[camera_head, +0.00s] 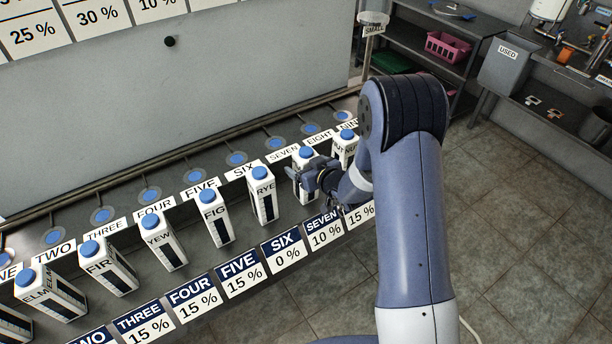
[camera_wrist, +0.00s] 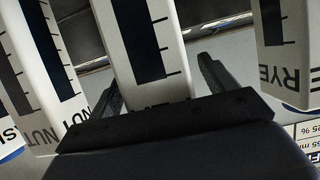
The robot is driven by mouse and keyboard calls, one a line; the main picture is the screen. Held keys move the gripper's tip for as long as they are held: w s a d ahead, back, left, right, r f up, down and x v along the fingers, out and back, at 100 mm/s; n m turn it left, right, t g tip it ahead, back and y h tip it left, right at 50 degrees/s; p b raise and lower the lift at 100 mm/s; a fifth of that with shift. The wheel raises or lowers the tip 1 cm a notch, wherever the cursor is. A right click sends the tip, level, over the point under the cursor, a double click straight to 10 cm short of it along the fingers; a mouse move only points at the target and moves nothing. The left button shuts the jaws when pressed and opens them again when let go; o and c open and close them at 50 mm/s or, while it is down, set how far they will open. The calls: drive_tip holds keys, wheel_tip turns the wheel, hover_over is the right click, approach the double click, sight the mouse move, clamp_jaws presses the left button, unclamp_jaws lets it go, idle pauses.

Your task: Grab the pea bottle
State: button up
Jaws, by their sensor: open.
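A white bottle with a blue cap (camera_head: 306,153) stands upright in the row, between the RYE bottle (camera_head: 262,195) and the NUT bottle (camera_head: 346,145). My gripper (camera_head: 312,178) is in front of it and hides most of its label, so I cannot read the name fully.
The NUT bottle (camera_wrist: 35,70) and the RYE bottle (camera_wrist: 285,50) stand close on either side. FIG (camera_head: 215,218), YEW (camera_head: 163,240), FIR (camera_head: 107,266) and ELM (camera_head: 48,292) bottles continue leftward. Percentage cards line the front edge. A grey USED bin (camera_head: 505,70) is at upper right.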

drive_tip(key=shift+c, duration=0.3)
drive_tip(key=c, duration=1)
drive_tip(key=shift+r, duration=0.1)
